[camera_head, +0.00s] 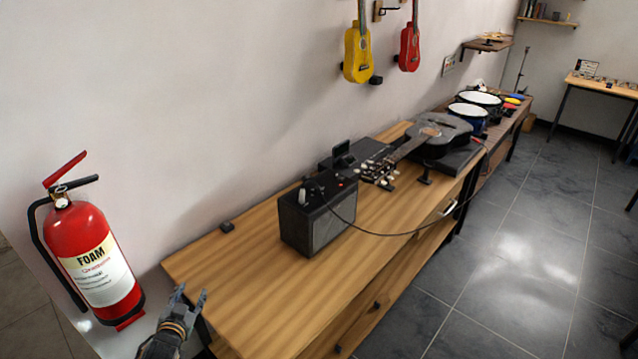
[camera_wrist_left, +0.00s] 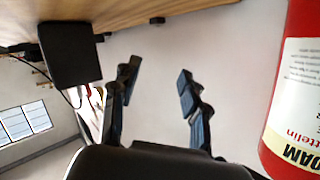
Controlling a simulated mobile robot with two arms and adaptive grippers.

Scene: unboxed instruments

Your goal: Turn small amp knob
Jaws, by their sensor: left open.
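The small amp (camera_head: 318,212) is a dark box on the wooden table, with a grey front grille. Its knobs (camera_head: 341,184) are tiny marks on the top panel, too small to tell apart. My left gripper (camera_head: 188,298) is open and empty beyond the table's near left end, well apart from the amp. In the left wrist view my left gripper (camera_wrist_left: 158,82) shows two spread fingers with nothing between them. A dark box, likely the amp (camera_wrist_left: 70,54), appears there at upper left. My right gripper is not in view.
A red fire extinguisher (camera_head: 92,262) stands left of my left gripper and shows at right in the wrist view (camera_wrist_left: 300,95). A black guitar (camera_head: 438,135) lies behind the amp; the wall borders the table.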

